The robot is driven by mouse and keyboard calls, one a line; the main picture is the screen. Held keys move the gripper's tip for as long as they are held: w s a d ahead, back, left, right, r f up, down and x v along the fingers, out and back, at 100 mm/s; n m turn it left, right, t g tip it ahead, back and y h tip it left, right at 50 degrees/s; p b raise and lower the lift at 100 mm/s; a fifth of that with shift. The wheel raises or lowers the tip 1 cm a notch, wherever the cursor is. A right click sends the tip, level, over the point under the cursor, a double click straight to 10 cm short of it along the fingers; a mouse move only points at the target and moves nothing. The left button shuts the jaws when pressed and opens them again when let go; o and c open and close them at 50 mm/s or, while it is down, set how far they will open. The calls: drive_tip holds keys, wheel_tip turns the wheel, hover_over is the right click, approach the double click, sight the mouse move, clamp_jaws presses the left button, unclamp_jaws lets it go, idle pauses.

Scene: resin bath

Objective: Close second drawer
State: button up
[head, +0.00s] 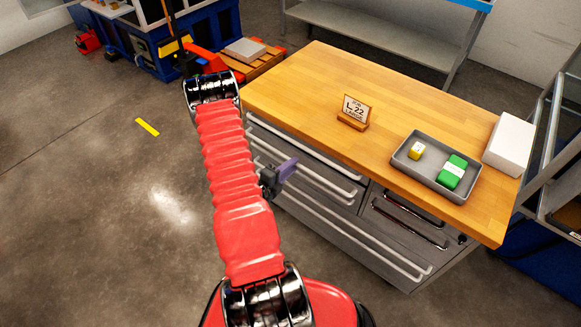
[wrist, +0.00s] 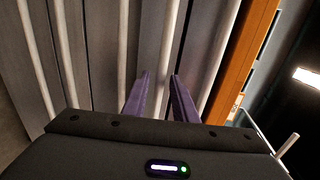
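A grey drawer cabinet (head: 330,226) stands under a wooden worktop, with long pale bar handles on its left column of drawers. My gripper (head: 290,166) is in front of the upper left drawers, fingers toward the handles. The second drawer's handle (head: 330,184) is partly hidden behind the purple fingers. In the wrist view my gripper (wrist: 159,78) has its two purple fingers apart, with nothing clearly held. A handle bar (wrist: 168,40) lines up with the gap between them; whether they touch it I cannot tell. How far the second drawer stands out is unclear.
The worktop (head: 300,85) carries a sign (head: 354,111), a grey tray (head: 405,166) with a yellow and a green item, and a white box (head: 510,144). Its edge is right of the fingers in the wrist view (wrist: 250,50). The floor at left is mostly clear.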

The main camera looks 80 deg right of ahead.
clamp_jaws()
drive_tip(key=shift+f, duration=0.1)
drive_tip(key=shift+w, duration=0.1)
idle(0.4)
